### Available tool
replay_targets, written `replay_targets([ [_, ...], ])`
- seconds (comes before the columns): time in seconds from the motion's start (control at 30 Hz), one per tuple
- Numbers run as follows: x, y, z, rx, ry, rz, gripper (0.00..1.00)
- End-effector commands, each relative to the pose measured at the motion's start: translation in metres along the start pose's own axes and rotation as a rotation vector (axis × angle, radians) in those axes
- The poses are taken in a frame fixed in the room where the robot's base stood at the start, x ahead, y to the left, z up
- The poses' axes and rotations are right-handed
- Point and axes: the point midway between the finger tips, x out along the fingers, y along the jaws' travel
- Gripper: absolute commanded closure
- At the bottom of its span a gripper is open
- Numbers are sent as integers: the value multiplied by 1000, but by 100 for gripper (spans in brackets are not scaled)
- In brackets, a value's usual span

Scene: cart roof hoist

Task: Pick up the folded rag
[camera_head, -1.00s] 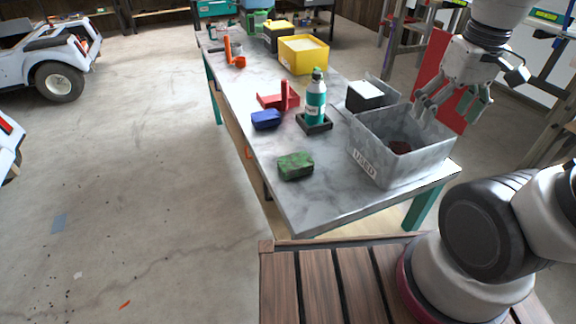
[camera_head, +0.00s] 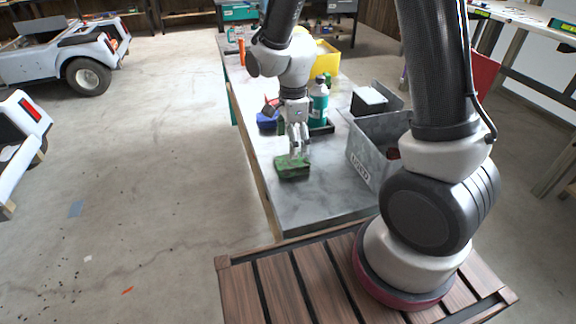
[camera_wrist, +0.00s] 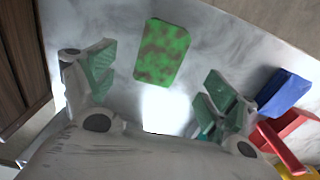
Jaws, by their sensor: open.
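The folded rag is a green, mottled block (camera_head: 293,168) lying on the grey marbled bench top (camera_head: 330,207) near its front left edge. My gripper (camera_head: 298,152) points down just above the rag in the head view, its fingertips overlapping the rag's upper edge there. In the wrist view the rag (camera_wrist: 162,52) lies between and beyond the two spread fingers (camera_wrist: 150,95), with bench surface showing on both sides. The fingers are open and nothing is between them. I cannot tell the exact height of the tips above the rag.
A blue block (camera_wrist: 284,91) and a red holder (camera_wrist: 287,136) lie close to one finger. A teal bottle (camera_head: 319,103) stands behind my gripper. A grey bin marked USED (camera_head: 362,168) stands to the right. The bench is clear in front of the rag.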

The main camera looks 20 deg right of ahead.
Motion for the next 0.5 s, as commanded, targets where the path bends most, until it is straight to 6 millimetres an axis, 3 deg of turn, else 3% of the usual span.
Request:
replay_targets([
  [0.5,69,1,0,15,2,5,14],
])
